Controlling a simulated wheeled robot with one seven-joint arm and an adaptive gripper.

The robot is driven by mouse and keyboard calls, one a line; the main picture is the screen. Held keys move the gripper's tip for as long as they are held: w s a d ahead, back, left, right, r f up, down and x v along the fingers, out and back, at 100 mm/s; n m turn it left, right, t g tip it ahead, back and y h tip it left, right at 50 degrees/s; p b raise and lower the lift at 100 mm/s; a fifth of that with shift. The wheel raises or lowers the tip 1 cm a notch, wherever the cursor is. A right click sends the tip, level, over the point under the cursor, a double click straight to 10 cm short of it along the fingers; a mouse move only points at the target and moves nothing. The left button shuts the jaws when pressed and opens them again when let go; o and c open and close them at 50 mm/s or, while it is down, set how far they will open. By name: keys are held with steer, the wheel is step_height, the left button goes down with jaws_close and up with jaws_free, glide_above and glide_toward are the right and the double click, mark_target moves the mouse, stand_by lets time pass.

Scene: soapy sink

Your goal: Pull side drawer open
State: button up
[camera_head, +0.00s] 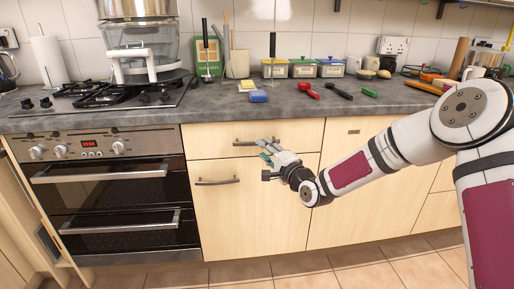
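The wooden drawer front (210,139) right of the oven looks shut, with a horizontal metal handle (246,143). Below it is a larger wooden front (247,215) with its own horizontal handle (217,182), also looking shut. My gripper (264,160) is in front of these fronts, its fingers pointing left. Its fingers look spread apart, with nothing seen between them. The upper finger shows close to the right end of the upper handle; I cannot tell whether they touch. The lower handle is apart from the gripper, to its left.
The oven (119,188) with two bar handles stands at the left. The tiled floor (300,266) in front is clear.

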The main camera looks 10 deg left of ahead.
steer(key=b+x, duration=0.1)
steer(key=x, duration=0.4)
steer(key=shift+w+a, duration=0.15)
steer(key=shift+w, duration=0.15)
steer(key=shift+c, duration=0.3)
jaws_close()
